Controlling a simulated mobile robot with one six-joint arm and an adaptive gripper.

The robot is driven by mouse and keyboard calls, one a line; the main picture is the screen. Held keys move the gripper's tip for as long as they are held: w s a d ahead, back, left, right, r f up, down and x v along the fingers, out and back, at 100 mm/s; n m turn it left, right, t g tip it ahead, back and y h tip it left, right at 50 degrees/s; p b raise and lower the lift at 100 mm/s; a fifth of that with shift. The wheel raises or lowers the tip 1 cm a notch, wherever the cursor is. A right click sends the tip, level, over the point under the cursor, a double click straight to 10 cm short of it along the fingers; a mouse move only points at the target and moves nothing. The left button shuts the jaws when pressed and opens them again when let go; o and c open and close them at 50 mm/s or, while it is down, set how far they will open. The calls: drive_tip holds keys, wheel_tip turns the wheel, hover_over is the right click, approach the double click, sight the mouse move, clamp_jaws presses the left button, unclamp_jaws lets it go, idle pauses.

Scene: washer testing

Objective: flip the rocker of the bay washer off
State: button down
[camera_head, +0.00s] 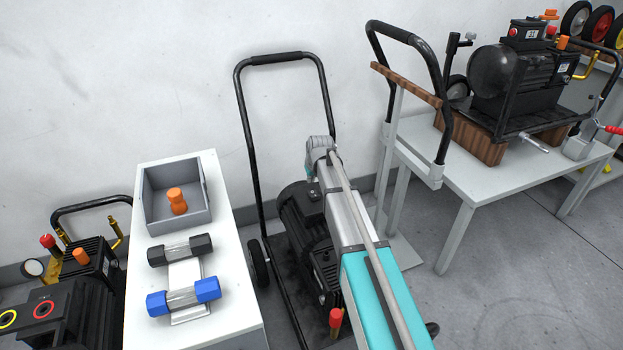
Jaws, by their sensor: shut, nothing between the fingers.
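A pressure washer with a black motor (299,205) stands on the floor in the middle, on a frame with a tall black handle (240,90). My silver and teal arm reaches over it and covers much of its right side. Another washer (500,85) stands on wooden blocks on the right table, and a third (75,290) is at the lower left. I cannot tell from the labels which is the bay washer. No rocker can be made out. My gripper does not show; the arm's visible far end is a grey joint above the middle washer.
A white table (225,265) left of the middle washer holds a grey bin (205,175) with an orange part and two dumbbell-shaped parts, black-ended (180,250) and blue-ended (183,297). The right table (440,185) stands close to the arm. Grey floor (540,270) is clear at the lower right.

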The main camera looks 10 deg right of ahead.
wheel_tip(320, 180, up, 9)
drive_tip(key=p, duration=0.8)
drive_tip(key=shift+s+f, duration=0.15)
drive_tip(key=shift+s, duration=0.1)
drive_tip(key=shift+d, duration=0.1)
drive_tip(key=s+d+f+m+g+h, duration=0.1)
drive_tip(key=s+d+g, duration=0.1)
drive_tip(key=s, duration=1.5)
drive_tip(key=s+d+f+m+g, duration=0.1)
drive_tip(key=s+d+m+g, duration=0.15)
drive_tip(key=s, duration=1.35)
wheel_tip(320, 180, up, 27)
drive_tip(key=p, duration=2.6)
drive_tip(key=shift+w+d+f+n, duration=0.15)
drive_tip(key=shift+w+n, duration=0.2)
drive_tip(key=shift+w, duration=0.05)
